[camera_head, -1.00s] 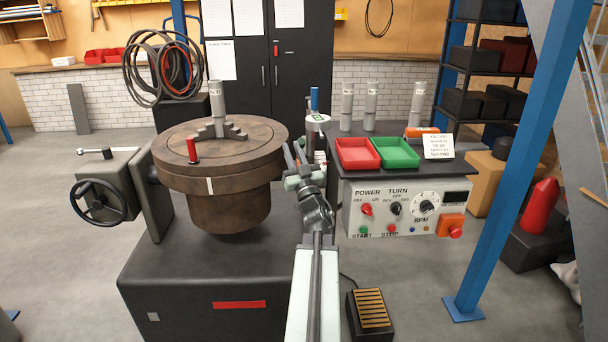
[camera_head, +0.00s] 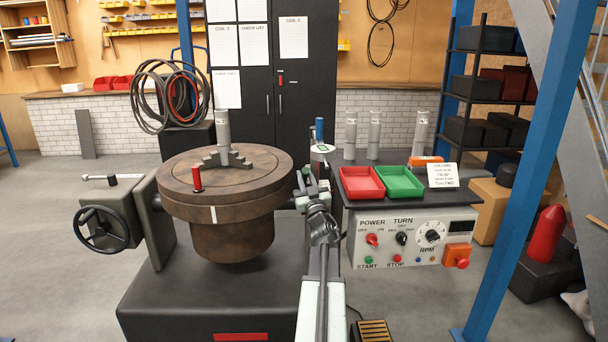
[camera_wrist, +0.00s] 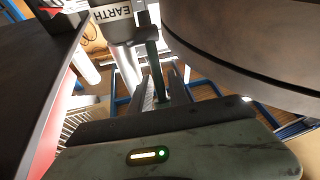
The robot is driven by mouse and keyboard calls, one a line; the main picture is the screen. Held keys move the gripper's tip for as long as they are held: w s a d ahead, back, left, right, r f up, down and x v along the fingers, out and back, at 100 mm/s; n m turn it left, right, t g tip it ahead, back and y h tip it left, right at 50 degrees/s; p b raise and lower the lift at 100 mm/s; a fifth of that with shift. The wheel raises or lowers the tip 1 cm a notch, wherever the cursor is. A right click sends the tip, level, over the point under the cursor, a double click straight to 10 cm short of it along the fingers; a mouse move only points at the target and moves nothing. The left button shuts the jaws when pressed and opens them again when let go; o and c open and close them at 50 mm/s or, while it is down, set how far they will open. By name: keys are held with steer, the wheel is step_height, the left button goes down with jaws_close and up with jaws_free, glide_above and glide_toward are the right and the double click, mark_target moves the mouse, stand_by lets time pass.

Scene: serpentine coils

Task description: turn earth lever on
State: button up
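The earth unit (camera_head: 321,151) is a pale round body with a blue upright handle (camera_head: 319,128), behind my gripper at the right edge of the round table. The wrist view shows a grey body marked EARTH (camera_wrist: 112,14) at the top, with a dark green rod (camera_wrist: 153,68) below it; I cannot tell whether the rod is the lever or a finger. My gripper (camera_head: 305,178) is just in front of and below the earth unit, between the round table and the control panel. Its fingers are small and overlapped here, so their opening and any contact are unclear.
The brown round table (camera_head: 225,180) with a chuck and red-handled pin stands close on the left. The control panel (camera_head: 410,238) with knobs, and the shelf carrying a red tray (camera_head: 362,183) and a green tray (camera_head: 399,183), are close on the right. A blue post (camera_head: 515,190) stands farther right.

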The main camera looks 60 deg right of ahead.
jaws_close()
stand_by(1.4)
